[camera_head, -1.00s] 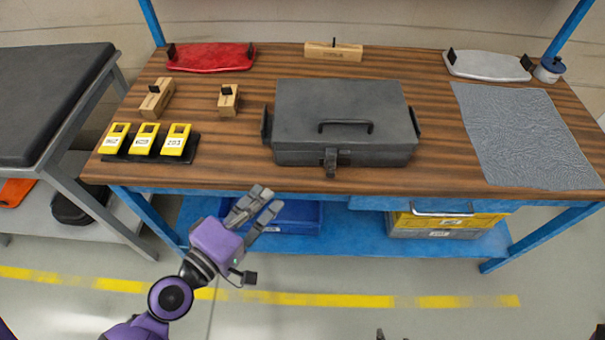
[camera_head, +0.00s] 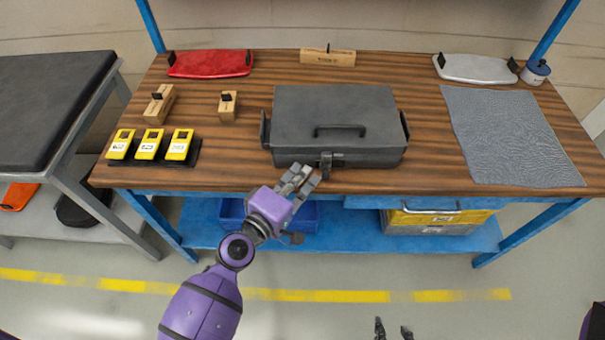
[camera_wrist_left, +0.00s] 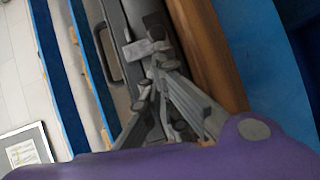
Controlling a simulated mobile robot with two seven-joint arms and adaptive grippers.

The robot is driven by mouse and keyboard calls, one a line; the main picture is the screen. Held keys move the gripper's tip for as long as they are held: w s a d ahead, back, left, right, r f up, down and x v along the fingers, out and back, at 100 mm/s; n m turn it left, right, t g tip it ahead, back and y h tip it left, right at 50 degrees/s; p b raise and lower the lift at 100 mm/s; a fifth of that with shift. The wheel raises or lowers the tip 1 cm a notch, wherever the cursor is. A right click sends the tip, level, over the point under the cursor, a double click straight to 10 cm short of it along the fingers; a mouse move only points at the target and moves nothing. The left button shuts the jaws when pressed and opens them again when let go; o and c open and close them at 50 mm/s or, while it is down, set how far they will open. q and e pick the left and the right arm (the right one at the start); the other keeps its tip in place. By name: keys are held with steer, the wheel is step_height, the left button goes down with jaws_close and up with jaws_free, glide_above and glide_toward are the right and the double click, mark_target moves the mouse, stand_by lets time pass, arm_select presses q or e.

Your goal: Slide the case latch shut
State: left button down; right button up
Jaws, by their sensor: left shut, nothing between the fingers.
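The dark grey case (camera_head: 300,110) stands closed on the wooden bench, its handle (camera_head: 340,130) on the lid. The case latch (camera_head: 326,162) is on the front face, just left of the middle. My left gripper (camera_head: 305,178) is shut and empty, its fingertips close to the left and front of the latch. In the left wrist view, the fingertips (camera_wrist_left: 150,82) are just below the grey latch (camera_wrist_left: 147,48); I cannot tell whether they touch it. My right gripper (camera_head: 393,328) shows only two dark fingertips at the bottom edge, standing apart.
On the bench (camera_head: 420,170) are three yellow devices (camera_head: 150,145), wooden blocks (camera_head: 228,106), a red panel (camera_head: 210,63), a white panel (camera_head: 475,68) and a grey mat (camera_head: 510,135). A blue bin (camera_head: 232,212) and a yellow-grey crate (camera_head: 435,222) sit on the shelf below.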

mark_target(327, 166)
steer(key=shift+w, duration=0.1)
arm_select(q)
steer(key=shift+d, duration=0.1)
steer(key=d, duration=0.3)
steer(key=shift+w+d+p, duration=0.1)
steer(key=shift+d+p, duration=0.2)
steer(key=shift+d, duration=0.05)
arm_select(e)
steer(key=shift+w+r, duration=0.6)
steer(key=shift+r, duration=0.05)
arm_select(q)
steer(key=shift+a, duration=0.1)
arm_select(e)
steer(key=shift+s, duration=0.15)
